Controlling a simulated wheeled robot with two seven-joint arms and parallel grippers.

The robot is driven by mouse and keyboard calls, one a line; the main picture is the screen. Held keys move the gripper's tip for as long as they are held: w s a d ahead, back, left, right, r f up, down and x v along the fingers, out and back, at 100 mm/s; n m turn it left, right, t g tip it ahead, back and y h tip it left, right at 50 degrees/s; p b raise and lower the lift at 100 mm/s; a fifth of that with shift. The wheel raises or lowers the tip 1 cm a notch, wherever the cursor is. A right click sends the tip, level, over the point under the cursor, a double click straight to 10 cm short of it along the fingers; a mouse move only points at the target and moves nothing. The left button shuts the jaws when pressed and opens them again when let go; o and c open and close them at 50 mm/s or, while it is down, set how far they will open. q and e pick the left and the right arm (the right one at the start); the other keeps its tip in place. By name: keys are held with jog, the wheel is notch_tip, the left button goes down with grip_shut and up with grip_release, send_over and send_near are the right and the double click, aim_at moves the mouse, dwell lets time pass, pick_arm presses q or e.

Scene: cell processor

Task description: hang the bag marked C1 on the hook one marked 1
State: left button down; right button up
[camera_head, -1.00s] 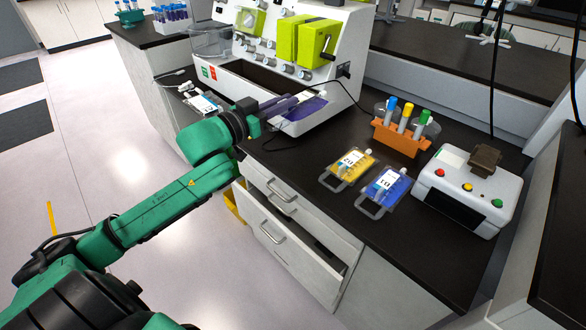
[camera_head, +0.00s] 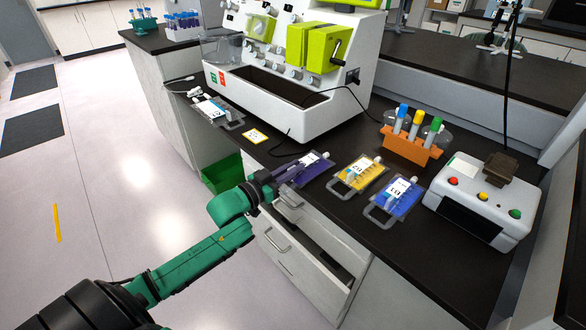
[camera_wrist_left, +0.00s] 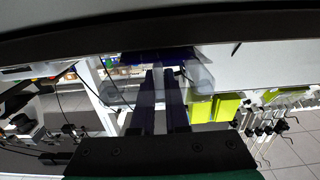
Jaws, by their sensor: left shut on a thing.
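My left gripper (camera_head: 278,180) is shut on a purple bag (camera_head: 296,174) with a white label, held above the counter's front edge. I cannot read its mark. In the left wrist view, the gripper fingers (camera_wrist_left: 165,88) point at the bag, a dark blue strip (camera_wrist_left: 160,57) seen nearly edge-on. The white cell processor (camera_head: 262,102) stands behind, with green blocks and several knobs on its front. Hook one and its mark cannot be made out in the head view. Thin hook-like metal parts (camera_wrist_left: 268,128) show at the right of the left wrist view. My right gripper is not in view.
A yellow bag (camera_head: 350,185) and a blue bag (camera_head: 408,208) lie right of the held bag. An orange tube rack (camera_head: 410,148) and a white button box (camera_head: 478,198) stand beyond.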

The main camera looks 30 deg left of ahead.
pick_arm(q)
jog(key=c, duration=0.9)
grip_release()
jog(key=shift+f, duration=0.1)
